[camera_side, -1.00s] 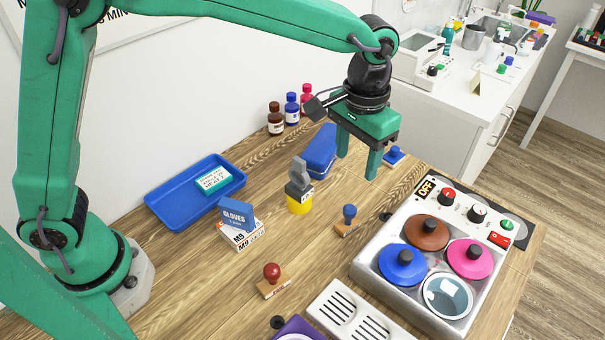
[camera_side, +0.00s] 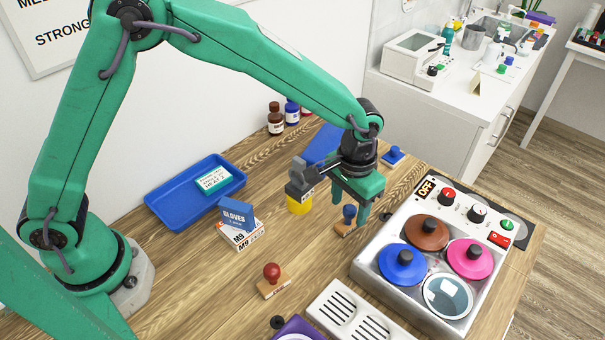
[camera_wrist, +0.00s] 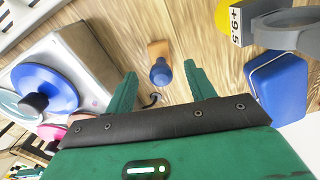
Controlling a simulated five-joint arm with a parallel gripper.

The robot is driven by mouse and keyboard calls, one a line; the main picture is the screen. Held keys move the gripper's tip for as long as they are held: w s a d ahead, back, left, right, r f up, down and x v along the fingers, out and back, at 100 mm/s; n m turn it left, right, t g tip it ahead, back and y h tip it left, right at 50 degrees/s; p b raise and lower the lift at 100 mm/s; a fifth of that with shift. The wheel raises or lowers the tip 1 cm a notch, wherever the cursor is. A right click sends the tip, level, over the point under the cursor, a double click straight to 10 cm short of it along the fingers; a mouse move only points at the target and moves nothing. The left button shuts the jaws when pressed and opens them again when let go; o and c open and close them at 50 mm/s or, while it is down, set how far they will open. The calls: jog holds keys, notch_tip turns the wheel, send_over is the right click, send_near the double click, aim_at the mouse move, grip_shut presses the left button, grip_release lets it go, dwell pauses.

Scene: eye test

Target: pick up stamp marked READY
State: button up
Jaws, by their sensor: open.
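A stamp with a blue knob and wooden base (camera_side: 342,230) stands upright on the table; it also shows in the wrist view (camera_wrist: 160,72). My gripper (camera_side: 351,208) is open above it, its two fingers on either side of the knob as seen in the wrist view (camera_wrist: 161,74). A red-knobbed stamp (camera_side: 272,280) stands nearer the front. Another blue-topped stamp (camera_side: 392,155) stands behind my gripper. I cannot read READY on any of the stamps.
A yellow and grey device (camera_side: 299,206) marked +9.5 in the wrist view stands just left of my gripper. A blue case (camera_wrist: 277,85) lies close by. A silver unit with coloured lids (camera_side: 372,270) is at right.

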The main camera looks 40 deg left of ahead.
aim_at(346, 220)
jog(key=shift+f, duration=0.1)
jog(key=shift+s+f, duration=0.1)
jog(key=shift+f, duration=2.4)
jog(key=shift+c, duration=0.2)
jog(key=c, duration=1)
